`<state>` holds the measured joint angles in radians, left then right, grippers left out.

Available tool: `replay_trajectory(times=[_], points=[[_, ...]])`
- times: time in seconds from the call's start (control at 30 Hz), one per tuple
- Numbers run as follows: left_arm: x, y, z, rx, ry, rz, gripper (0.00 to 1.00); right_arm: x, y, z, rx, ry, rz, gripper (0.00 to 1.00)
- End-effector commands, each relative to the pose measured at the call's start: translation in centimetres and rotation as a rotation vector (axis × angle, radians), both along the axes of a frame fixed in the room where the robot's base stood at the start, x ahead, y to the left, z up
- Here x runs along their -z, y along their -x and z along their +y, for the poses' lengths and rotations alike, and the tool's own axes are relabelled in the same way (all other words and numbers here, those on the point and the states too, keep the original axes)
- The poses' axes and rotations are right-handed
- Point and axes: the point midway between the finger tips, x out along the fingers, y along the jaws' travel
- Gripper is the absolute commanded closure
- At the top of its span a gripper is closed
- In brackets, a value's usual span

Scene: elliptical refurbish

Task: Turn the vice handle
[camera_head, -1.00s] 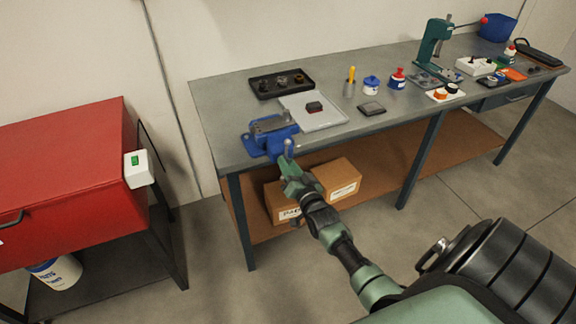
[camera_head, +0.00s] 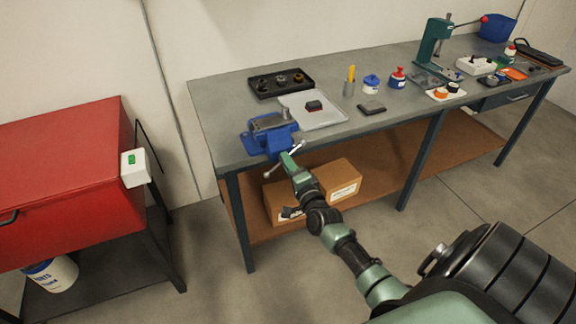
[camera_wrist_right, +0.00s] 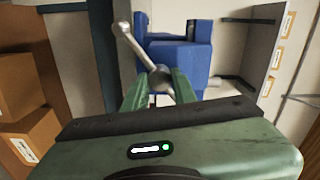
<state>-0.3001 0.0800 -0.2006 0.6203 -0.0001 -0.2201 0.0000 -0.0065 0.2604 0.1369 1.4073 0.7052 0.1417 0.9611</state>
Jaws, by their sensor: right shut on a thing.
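The blue vice (camera_head: 268,136) is fixed at the near left corner of the grey workbench. It also fills the upper middle of the right wrist view (camera_wrist_right: 185,55). Its metal handle (camera_head: 270,174) is a bar with round ends, tilted in the head view, with its lower left end sticking out past the gripper. In the wrist view the handle (camera_wrist_right: 132,45) leans up to the left from the hub. My right gripper (camera_head: 287,158) is shut on the handle near the hub, its green fingers on either side (camera_wrist_right: 160,88). My left gripper is not in view.
A grey tray (camera_head: 330,119) and a black parts tray (camera_head: 262,91) lie behind the vice. Cardboard boxes (camera_head: 343,182) stand on the shelf below. A red cabinet (camera_head: 60,165) stands left, with open floor between it and the workbench.

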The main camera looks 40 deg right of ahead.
Motion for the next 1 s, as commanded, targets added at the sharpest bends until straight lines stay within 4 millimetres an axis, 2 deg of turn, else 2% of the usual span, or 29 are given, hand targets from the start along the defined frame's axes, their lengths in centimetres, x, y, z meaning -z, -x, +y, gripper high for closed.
replay_trajectory(times=[0.3, 0.77, 0.8, 0.83, 1.0], points=[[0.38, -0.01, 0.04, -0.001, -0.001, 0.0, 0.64, -0.16, -0.07, -0.1, 0.001, -0.083, -0.024, 1.0], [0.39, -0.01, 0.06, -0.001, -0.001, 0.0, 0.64, -0.27, -0.09, -0.13, 0.002, -0.091, -0.027, 1.0], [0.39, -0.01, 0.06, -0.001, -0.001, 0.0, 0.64, -0.29, -0.1, -0.13, 0.002, -0.091, -0.027, 0.62], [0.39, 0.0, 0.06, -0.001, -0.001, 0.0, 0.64, -0.28, -0.09, -0.13, 0.002, -0.091, -0.027, 0.54], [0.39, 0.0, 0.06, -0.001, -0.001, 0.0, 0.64, -0.17, -0.06, -0.09, 0.001, -0.091, -0.025, 0.52]])
